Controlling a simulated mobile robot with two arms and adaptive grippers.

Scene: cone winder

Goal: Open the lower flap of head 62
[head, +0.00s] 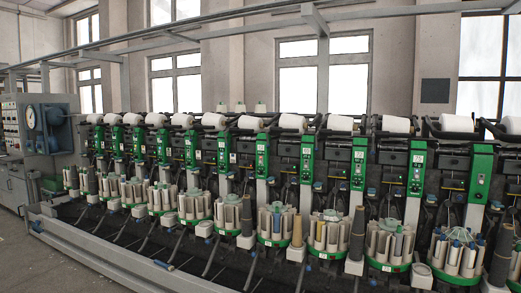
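The cone winder stretches across the view as a long row of winding heads, each with a green upright panel, such as the near one at the right (481,175) and one nearer the middle (307,160). The number labels on the panels are too small to read surely, so I cannot tell which head is 62. No lower flap can be made out clearly as open or shut. White cones (397,125) lie along the top of the heads. Round magazines of pale bobbins (330,230) stand in front below. Neither of my grippers is in view.
A low metal rail (130,265) runs along the front left of the machine, with a dark trough (215,262) behind it. A grey control cabinet with a round dial (31,117) stands at the far left. Bare floor (30,265) shows at the lower left.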

